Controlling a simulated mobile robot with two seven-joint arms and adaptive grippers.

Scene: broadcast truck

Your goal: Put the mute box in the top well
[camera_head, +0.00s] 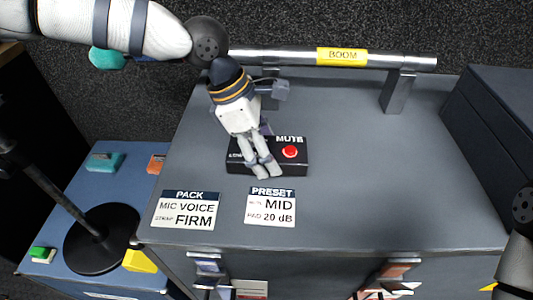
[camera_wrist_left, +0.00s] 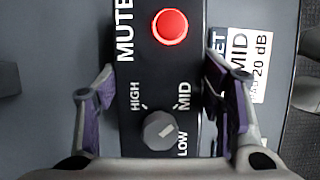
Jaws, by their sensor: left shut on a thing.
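The mute box (camera_head: 298,168) is a black box with a red button and white MUTE lettering, on the grey top of a cabinet in the head view. My left gripper (camera_head: 264,172) reaches down onto its left part, hiding some of its face. In the left wrist view the mute box (camera_wrist_left: 140,75) lies between the two fingers, which are shut on it. That view shows its red button and a grey knob (camera_wrist_left: 160,130) marked HIGH, MID and LOW. I cannot make out the top well. My right gripper is not seen, only part of that arm at the right edge.
Two label cards, PACK (camera_head: 186,210) and PRESET (camera_head: 270,206), lie in front of the box. A BOOM rail (camera_head: 290,57) runs along the back. A dark case (camera_head: 495,140) stands at right, a blue surface (camera_head: 130,165) with a round black base (camera_head: 100,240) at left.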

